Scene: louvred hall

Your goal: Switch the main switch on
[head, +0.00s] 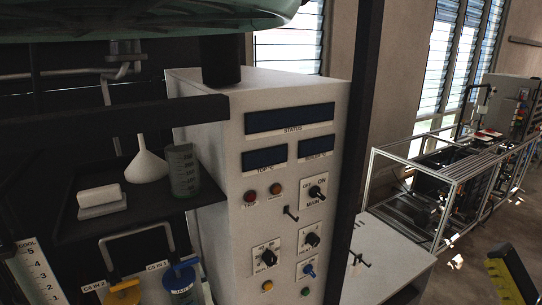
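The main switch (316,192) is a black rotary knob on a small white plate, marked OFF at upper left, ON at upper right and MAIN below. It sits on the front of a pale control cabinet (222,122), right of two small lamps and below the dark displays. The knob is small in the head view, and I cannot tell which mark it points to.
A dark upright post (353,150) stands just right of the cabinet front. Other knobs (311,239) sit below the main switch. A framed machine (450,180) stands at right.

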